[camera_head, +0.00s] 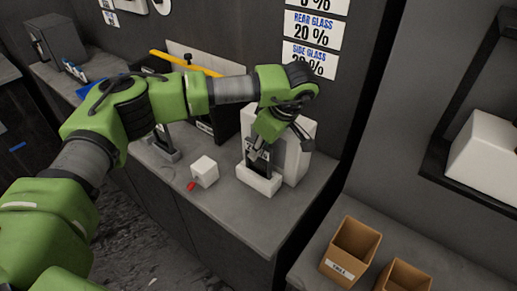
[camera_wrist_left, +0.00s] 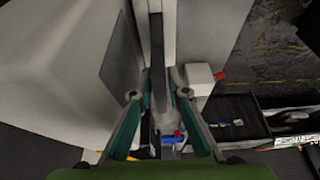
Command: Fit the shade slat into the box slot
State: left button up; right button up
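My left gripper (camera_head: 262,148) reaches down over a white box-like unit (camera_head: 259,181) on the bench, in front of a taller white block (camera_head: 303,150). In the left wrist view the fingers of my left gripper (camera_wrist_left: 158,92) close in on both sides of a narrow dark strip, which looks like the shade slat (camera_wrist_left: 157,45). The strip runs lengthwise between the fingertips. In the head view the gripper mostly hides the slat and the slot, so I cannot tell whether the slat is in the slot. My right gripper is not in view.
A small white cube with a red knob (camera_head: 205,170) stands on the bench left of the unit. Cardboard boxes (camera_head: 353,249) stand at the lower right. A wall shelf (camera_head: 445,168) holds a white box. The front of the grey bench (camera_head: 262,222) is clear.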

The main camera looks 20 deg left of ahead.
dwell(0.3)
pick_arm(q)
jog(key=b+v, duration=0.2)
jog(key=v, duration=1)
jog(key=shift+r, duration=0.25)
